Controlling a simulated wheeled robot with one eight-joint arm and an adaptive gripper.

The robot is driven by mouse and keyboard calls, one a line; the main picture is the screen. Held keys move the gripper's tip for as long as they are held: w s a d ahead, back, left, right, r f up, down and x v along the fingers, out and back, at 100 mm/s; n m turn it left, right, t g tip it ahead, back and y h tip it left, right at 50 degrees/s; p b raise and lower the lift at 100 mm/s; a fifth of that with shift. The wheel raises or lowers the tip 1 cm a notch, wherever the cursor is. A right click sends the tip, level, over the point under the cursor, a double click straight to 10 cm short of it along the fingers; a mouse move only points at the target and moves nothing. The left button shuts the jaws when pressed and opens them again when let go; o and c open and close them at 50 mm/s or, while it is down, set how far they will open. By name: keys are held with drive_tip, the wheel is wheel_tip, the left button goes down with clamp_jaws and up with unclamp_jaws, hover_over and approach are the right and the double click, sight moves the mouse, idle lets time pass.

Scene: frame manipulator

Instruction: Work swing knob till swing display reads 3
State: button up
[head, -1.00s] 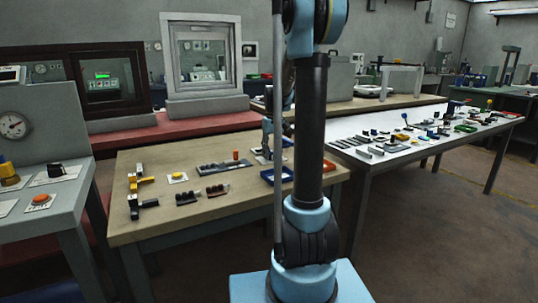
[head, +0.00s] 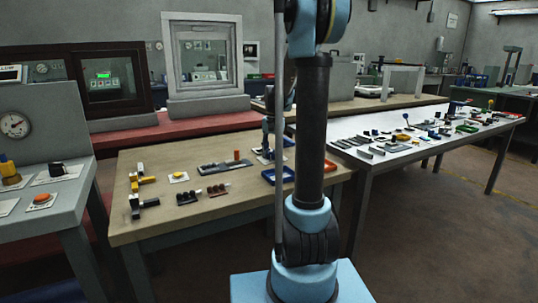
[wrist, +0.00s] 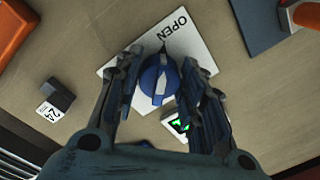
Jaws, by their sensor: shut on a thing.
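In the wrist view a round blue knob (wrist: 159,82) with a pale pointer bar sits on a white plate (wrist: 185,32) marked OPEN. My gripper (wrist: 162,74) has one finger on each side of the knob and is shut on it. A small display (wrist: 179,125) with green characters lies just below the plate, partly covered by the right finger; its reading is not legible.
In the wrist view a dark block (wrist: 59,94) with a tag marked 24 lies left of the plate. Orange parts show at the upper corners. In the head view the wooden table (head: 225,218) carries several small fixtures, and a white-topped table (head: 420,150) stands to the right.

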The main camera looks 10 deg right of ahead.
sight(273, 153)
drive_tip(key=shift+d+m, duration=0.15)
drive_tip(key=shift+m, duration=0.15)
idle(0.4)
drive_tip(key=o, duration=1)
drive_tip(key=shift+o, duration=0.2)
drive_tip(key=shift+r, duration=0.1)
wheel_tip(273, 153, up, 12)
drive_tip(key=shift+d, duration=0.15)
drive_tip(key=shift+s+f, duration=0.15)
drive_tip(key=shift+f, duration=0.05)
